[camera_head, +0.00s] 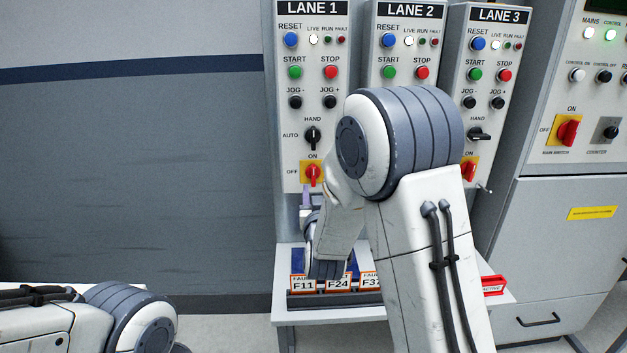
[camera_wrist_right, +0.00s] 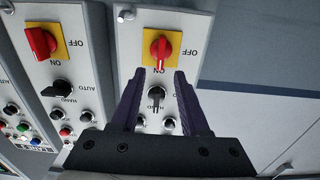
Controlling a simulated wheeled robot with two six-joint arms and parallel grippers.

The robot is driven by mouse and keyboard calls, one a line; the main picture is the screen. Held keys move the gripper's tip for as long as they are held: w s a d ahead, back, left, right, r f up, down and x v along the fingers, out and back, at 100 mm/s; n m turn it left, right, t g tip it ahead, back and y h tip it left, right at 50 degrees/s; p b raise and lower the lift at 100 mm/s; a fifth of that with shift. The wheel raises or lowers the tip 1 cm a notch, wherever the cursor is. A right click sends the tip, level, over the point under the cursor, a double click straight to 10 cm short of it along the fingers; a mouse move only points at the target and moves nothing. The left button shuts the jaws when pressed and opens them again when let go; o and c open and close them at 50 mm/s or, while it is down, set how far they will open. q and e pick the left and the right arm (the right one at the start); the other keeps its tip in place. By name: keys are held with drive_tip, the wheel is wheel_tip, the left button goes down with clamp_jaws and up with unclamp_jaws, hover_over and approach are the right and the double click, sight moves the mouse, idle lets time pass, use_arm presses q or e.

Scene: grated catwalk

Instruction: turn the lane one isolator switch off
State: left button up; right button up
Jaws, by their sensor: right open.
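The lane one isolator switch (camera_head: 313,174) is a red handle on a yellow plate, low on the LANE 1 panel (camera_head: 287,120). Its handle stands upright toward ON; OFF is printed to its left. In the right wrist view, the picture is upside down and the same switch (camera_wrist_right: 160,48) lies just beyond my fingertips. My right gripper (camera_wrist_right: 160,73) is open, its two purple fingers apart with nothing between them. In the head view the right gripper (camera_head: 306,198) is just below the switch, partly hidden by my wrist. My left gripper is out of view.
The lane two isolator (camera_wrist_right: 42,42) shows in the wrist view; my right arm hides it in the head view. The lane three isolator (camera_head: 468,171) is farther right. A HAND/AUTO knob (camera_head: 312,137) sits above the lane one switch. A shelf (camera_head: 290,318) with tagged items is below.

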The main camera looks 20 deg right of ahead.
sight(314, 176)
drive_tip(key=p+x, duration=0.1)
drive_tip(key=x, duration=0.6)
drive_tip(key=shift+w, duration=0.3)
clamp_jaws()
